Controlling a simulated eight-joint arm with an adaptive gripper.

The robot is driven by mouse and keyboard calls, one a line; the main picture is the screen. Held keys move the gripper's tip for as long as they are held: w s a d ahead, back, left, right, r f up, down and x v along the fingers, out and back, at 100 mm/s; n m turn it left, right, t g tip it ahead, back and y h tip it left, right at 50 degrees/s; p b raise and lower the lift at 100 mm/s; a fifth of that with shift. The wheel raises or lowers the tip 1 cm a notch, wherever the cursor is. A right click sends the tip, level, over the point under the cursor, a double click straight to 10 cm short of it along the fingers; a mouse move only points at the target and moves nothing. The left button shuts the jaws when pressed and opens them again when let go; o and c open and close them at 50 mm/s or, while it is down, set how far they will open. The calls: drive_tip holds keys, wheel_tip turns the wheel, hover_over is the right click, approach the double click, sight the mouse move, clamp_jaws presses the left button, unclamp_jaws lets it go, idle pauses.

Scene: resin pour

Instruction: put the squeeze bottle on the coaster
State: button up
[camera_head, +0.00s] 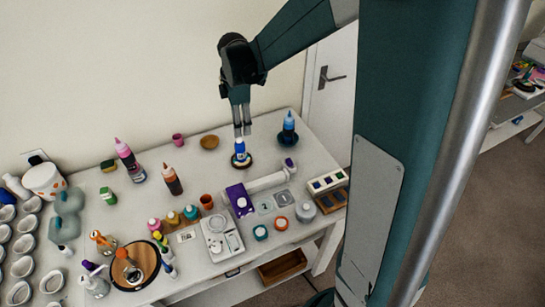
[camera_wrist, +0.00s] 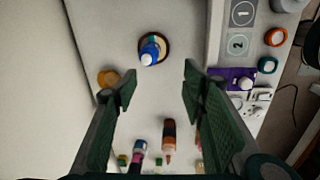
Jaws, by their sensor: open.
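A small blue bottle with a white cap (camera_head: 240,148) stands upright on a round coaster (camera_head: 241,162), which has a dark rim. In the wrist view the same bottle (camera_wrist: 150,52) shows within the edge of the coaster (camera_wrist: 165,42), whose face has cream and dark parts. My gripper (camera_head: 242,130) is above the bottle, fingers pointing down. In the wrist view the fingers of my gripper (camera_wrist: 160,85) are wide apart, with nothing between them, and the bottle is beyond their tips. Other pointed-nozzle bottles are a pink one (camera_head: 124,152), a brown one (camera_head: 172,180) and a blue one (camera_head: 289,122).
A purple box (camera_head: 240,199) and a white rolled piece (camera_head: 266,181) lie in front of the coaster. A wooden bowl (camera_head: 209,142) is at its left. The tabletop (camera_head: 215,165) left of the coaster is clear.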

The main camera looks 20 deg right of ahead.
drive_tip(key=s+r+m+t, duration=0.2)
drive_tip(key=s+r+m, duration=0.3)
drive_tip(key=s+r, duration=0.3)
drive_tip(key=s+r+m+t, duration=0.1)
drive_tip(key=s+m+t, duration=0.1)
drive_tip(key=s+m, duration=0.4)
drive_tip(key=s+r+m+t, duration=0.2)
drive_tip(key=s+m, duration=0.4)
drive_tip(key=s, duration=1)
drive_tip(key=shift+a+r, duration=0.2)
drive_tip(key=shift+r, duration=0.1)
